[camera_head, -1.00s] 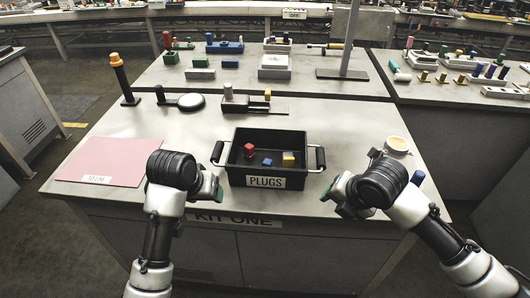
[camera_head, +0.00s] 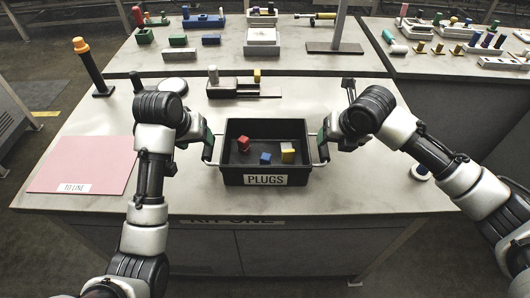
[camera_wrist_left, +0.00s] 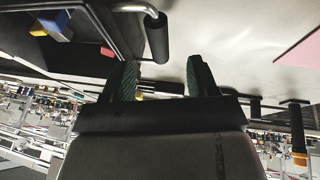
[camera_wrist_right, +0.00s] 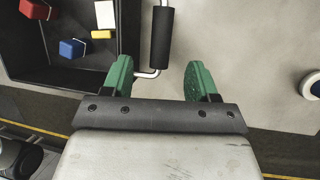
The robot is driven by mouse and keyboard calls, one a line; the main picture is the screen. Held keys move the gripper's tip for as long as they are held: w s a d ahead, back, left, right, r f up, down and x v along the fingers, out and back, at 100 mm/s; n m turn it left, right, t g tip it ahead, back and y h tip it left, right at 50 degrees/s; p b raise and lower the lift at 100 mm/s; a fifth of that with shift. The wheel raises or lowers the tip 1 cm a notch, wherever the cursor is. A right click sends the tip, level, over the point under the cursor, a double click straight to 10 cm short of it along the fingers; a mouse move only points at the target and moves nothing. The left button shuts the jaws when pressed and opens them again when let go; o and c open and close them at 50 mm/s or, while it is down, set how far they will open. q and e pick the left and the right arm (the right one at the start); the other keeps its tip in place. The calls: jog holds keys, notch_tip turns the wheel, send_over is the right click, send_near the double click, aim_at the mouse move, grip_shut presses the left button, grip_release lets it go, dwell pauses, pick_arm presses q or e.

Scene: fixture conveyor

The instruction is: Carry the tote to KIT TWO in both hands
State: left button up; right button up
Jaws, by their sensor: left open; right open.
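The black tote (camera_head: 232,172) labelled PLUGS stands on the table marked KIT ONE, with a red, a blue and a yellow block inside. It has a handle on each side. My left gripper (camera_head: 207,140) is open at the tote's left handle; in the left wrist view that handle (camera_wrist_left: 157,38) lies just beyond the open fingers (camera_wrist_left: 157,80). My right gripper (camera_head: 326,138) is open at the right handle; in the right wrist view that handle (camera_wrist_right: 161,38) lies just beyond the fingers (camera_wrist_right: 160,80), nearer the left one. Neither gripper holds anything.
A pink mat (camera_head: 85,165) lies at the table's left. An orange-topped post (camera_head: 90,68) and a black fixture (camera_head: 232,88) stand behind the tote. A small round item (camera_head: 421,172) lies to the right. The table in front of the tote is clear.

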aim_at(206, 147)
pick_arm(q)
jog(key=x, duration=0.8)
jog(key=shift+d, duration=0.15)
pick_arm(e)
jog(key=x, duration=0.8)
jog(key=shift+d+f, duration=0.1)
pick_arm(q)
jog(key=shift+c, duration=0.2)
pick_arm(e)
jog(key=shift+c, duration=0.2)
pick_arm(q)
grip_shut()
pick_arm(e)
grip_shut()
pick_arm(q)
jog(key=shift+r, duration=0.1)
